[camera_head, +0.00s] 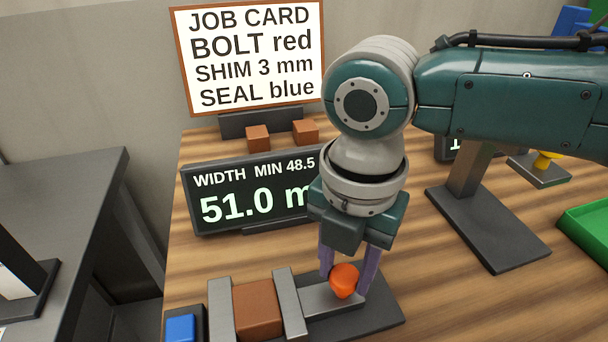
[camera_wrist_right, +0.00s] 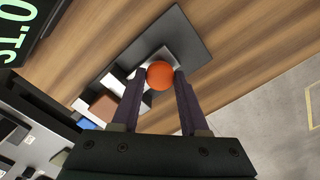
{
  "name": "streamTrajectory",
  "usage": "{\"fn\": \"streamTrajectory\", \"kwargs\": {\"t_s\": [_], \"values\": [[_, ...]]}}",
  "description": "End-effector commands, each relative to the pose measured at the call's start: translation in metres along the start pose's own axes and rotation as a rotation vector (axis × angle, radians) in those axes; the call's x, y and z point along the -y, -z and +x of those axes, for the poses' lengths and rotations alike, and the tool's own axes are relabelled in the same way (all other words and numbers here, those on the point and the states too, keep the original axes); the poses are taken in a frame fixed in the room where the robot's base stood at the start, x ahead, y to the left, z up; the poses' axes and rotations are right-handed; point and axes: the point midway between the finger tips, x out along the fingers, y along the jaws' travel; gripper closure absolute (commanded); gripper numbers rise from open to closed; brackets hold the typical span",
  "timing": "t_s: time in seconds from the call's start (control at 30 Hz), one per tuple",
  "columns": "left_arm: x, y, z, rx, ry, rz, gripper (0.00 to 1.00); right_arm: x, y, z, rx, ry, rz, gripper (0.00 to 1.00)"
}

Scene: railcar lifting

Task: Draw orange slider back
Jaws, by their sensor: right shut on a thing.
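The orange slider (camera_head: 344,280) is a round knob on a grey sliding piece of the measuring fixture (camera_head: 385,313) at the front of the table. My right gripper (camera_head: 346,288) is shut on the orange slider, one finger on each side. The right wrist view also shows the orange slider (camera_wrist_right: 160,75) between the purple fingertips (camera_wrist_right: 160,74). A brown block (camera_head: 257,308) sits between two grey upright jaws (camera_head: 289,303) of the fixture. A blue button (camera_head: 181,328) is at its left end. My left gripper is not in view.
A display (camera_head: 245,190) behind the fixture reads WIDTH MIN 48.5 and 51.0, partly hidden by my gripper. A job card (camera_head: 250,55) stands behind it with two brown blocks (camera_head: 258,138) in front. A green tray (camera_head: 590,228) is at the right.

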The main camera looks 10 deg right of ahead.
Motion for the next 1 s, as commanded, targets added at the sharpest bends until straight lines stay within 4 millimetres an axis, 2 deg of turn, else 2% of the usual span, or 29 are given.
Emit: {"fn": "streamTrajectory", "kwargs": {"t_s": [0.37, 0.6, 0.83, 0.87, 1.0], "values": [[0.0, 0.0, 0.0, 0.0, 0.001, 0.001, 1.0, 0.0, 0.0, -0.001, -0.001, 0.0, 0.0, 1.0], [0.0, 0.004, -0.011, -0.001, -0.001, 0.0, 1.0, 0.013, -0.013, -0.002, -0.002, 0.001, 0.003, 1.0], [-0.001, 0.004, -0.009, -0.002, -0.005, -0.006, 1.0, 0.014, -0.014, -0.001, 0.001, 0.003, 0.002, 1.0], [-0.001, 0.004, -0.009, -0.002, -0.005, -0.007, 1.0, 0.014, -0.014, -0.001, 0.001, 0.003, 0.003, 0.53], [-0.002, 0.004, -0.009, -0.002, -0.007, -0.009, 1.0, 0.014, -0.014, 0.0, 0.001, 0.003, 0.002, 0.37]]}}
